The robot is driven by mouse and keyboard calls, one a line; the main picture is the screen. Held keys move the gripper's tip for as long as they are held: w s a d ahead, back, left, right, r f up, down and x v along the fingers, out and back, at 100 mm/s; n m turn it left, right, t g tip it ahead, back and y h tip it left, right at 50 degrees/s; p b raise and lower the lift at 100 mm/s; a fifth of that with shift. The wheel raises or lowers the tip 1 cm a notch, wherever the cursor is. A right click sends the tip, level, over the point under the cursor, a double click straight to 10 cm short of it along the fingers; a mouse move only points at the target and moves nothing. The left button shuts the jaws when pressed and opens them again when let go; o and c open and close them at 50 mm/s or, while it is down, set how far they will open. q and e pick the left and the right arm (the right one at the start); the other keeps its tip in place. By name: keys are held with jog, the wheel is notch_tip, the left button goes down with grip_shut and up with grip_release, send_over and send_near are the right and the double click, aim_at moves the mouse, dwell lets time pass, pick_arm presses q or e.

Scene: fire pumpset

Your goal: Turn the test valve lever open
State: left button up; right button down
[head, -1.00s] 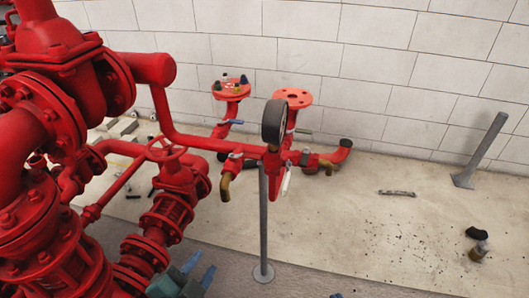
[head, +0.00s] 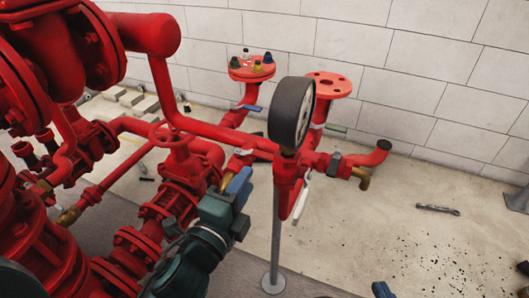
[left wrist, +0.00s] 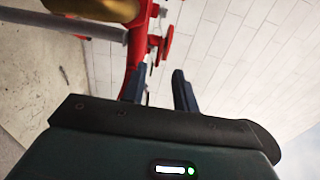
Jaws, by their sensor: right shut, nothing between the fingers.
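Several levers show on the red pipework in the head view, and I cannot tell which is the test valve lever. A white lever (head: 302,197) hangs down beside the gauge post. My left gripper (head: 242,180) is left of the gauge, in front of a brass outlet, apart from the white lever. In the left wrist view its fingers (left wrist: 159,72) are spread with nothing held. Only the tip of my right gripper (head: 382,289) shows at the bottom edge, shut.
A dark round gauge (head: 291,113) stands above the pipe junction, with a grey support post (head: 275,235) below. Large red pipes and a handwheel valve (head: 172,133) crowd the left. The floor at right is mostly clear, with a small metal piece (head: 437,209).

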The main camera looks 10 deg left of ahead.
aim_at(261, 158)
pick_arm(q)
jog(key=w, duration=0.3)
jog(key=w+d, duration=0.1)
jog(key=w, duration=0.2)
jog(key=w+d, duration=0.1)
jog(key=w, duration=0.2)
jog(key=shift+w, duration=0.15)
grip_shut()
jog(key=shift+a, duration=0.1)
